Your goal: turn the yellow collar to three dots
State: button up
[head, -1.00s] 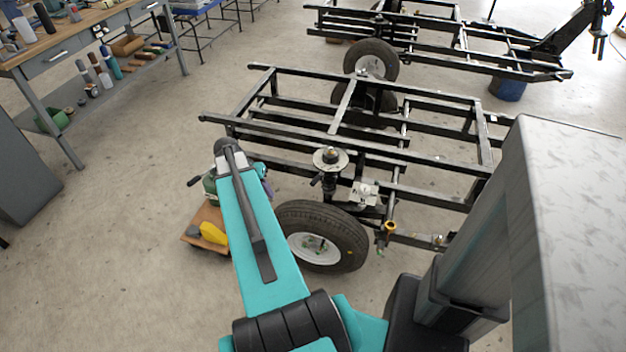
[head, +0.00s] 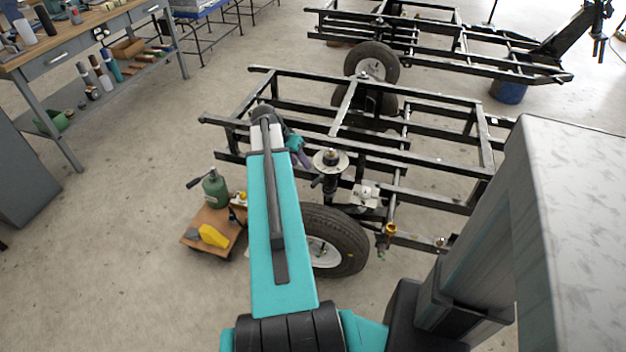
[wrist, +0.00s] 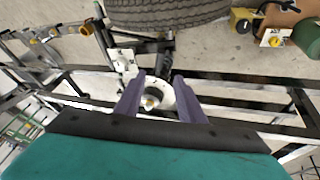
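A small yellow collar (head: 390,229) sits on a short upright fitting right of the front wheel. What seems to be the same collar shows in the wrist view (wrist: 87,28) at the upper left. Its dots are too small to see. The black spring strut stands behind the wheel, with a pale round plate (head: 330,160) at its top; the plate also shows in the wrist view (wrist: 184,101). My gripper (wrist: 159,77) is open and empty. In the wrist view its fingers lie either side of the plate's centre, seemingly above it. In the head view the gripper (head: 299,150) is partly hidden behind my arm.
The black trailer frame (head: 455,196) surrounds the strut, with rails close to my gripper. The wheel (head: 350,240) stands in front. A wooden dolly (head: 213,226) with a green bottle (head: 215,188) and a yellow item is on the left. A workbench (head: 90,38) stands far left.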

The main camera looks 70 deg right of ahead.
aim_at(315, 181)
jog(key=x, duration=1.3)
jog(key=shift+d+f, duration=0.1)
jog(key=shift+f, duration=0.2)
jog(key=shift+c, duration=0.2)
grip_shut()
